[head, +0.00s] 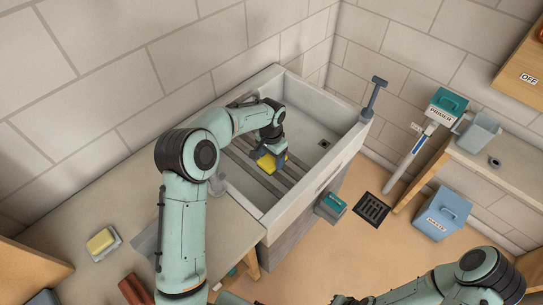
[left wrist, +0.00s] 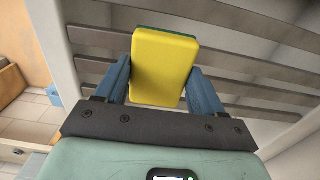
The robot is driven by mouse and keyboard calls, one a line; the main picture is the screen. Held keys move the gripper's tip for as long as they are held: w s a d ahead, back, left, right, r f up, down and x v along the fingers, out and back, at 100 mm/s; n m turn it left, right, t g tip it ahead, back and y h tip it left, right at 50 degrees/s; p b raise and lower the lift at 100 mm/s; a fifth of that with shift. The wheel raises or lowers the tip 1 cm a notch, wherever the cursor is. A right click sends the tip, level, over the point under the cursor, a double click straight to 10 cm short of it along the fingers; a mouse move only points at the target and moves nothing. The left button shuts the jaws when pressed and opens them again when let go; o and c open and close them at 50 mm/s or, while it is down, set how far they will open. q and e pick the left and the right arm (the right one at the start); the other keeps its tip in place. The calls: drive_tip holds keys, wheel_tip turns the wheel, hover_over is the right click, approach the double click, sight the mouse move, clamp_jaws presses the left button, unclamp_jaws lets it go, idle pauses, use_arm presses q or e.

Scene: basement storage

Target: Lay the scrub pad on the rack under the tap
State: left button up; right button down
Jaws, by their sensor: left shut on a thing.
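The scrub pad (head: 267,163) is yellow with a green layer behind. My left gripper (head: 270,157) is shut on it, inside the sink over the rack. In the left wrist view the pad (left wrist: 163,68) sits between the two blue fingers, its yellow face toward the camera. The rack (head: 243,163) is a row of grey slats across the near-left part of the sink; its slats (left wrist: 235,48) run behind the pad. I cannot tell whether the pad touches them. The tap is not clearly visible, perhaps partly behind my arm. My right gripper (head: 345,300) barely shows at the bottom edge.
The pale sink (head: 335,155) has raised walls and a drain at the far end. A yellow block (head: 101,241) lies in a dish on the left counter. A teal-topped box (head: 333,204) is by the sink's front. A blue bin (head: 441,214) and floor grate (head: 372,209) are right.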

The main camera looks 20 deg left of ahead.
sight(271, 160)
use_arm(q)
drive_tip(key=shift+f, duration=0.1)
drive_tip(key=o, duration=1)
wheel_tip(271, 160, up, 8)
drive_tip(key=shift+f, duration=0.1)
drive_tip(key=shift+s, duration=0.1)
